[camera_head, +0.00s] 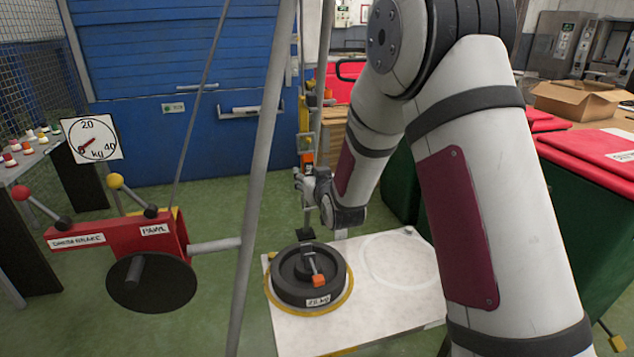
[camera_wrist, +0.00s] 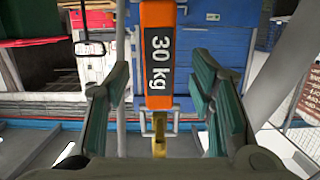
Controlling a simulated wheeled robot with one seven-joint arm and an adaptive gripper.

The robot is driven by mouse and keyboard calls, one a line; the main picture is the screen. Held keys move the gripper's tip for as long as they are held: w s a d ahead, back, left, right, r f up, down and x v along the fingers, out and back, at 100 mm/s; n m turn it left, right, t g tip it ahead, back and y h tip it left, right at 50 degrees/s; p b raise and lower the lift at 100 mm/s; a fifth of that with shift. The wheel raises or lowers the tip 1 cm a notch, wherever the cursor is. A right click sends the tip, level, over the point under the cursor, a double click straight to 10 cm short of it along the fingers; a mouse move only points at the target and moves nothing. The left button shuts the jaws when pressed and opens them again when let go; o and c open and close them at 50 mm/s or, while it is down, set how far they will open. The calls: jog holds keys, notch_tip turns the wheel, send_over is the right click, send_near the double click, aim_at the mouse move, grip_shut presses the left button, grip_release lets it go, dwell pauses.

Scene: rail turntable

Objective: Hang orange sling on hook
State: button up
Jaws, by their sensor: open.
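My gripper (camera_head: 304,181) is open. In the wrist view its green-padded fingers (camera_wrist: 160,82) flank the orange piece with a gap on each side. A yellow piece (camera_wrist: 159,135) adjoins the orange one. A thin dark line runs from my gripper down to a small black part (camera_head: 306,235). I cannot clearly make out the hook.
A black weight (camera_head: 290,276) with an orange-tipped bar lies on a white platform (camera_head: 390,312). A grey pole (camera_head: 262,180) and a red winch (camera_head: 115,236) stand left of my gripper. A dial (camera_head: 91,138) hangs there. Red-lidded bins (camera_head: 590,155) stand at the right.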

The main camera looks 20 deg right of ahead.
jog(key=s+r+g, duration=0.2)
jog(key=s+g, duration=0.3)
jog(key=s, duration=1.3)
jog(key=s+r+g, duration=0.3)
jog(key=s+g, duration=0.1)
jog(key=s, duration=1.3)
jog(key=s+r+g, duration=0.2)
jog(key=s+g, duration=0.3)
jog(key=s, duration=1.3)
notch_tip(320, 180, up, 15)
jog(key=t+p, duration=0.2)
jog(key=p, duration=1.1)
jog(key=shift+w+d+t, duration=0.15)
jog(key=shift+t, duration=0.15)
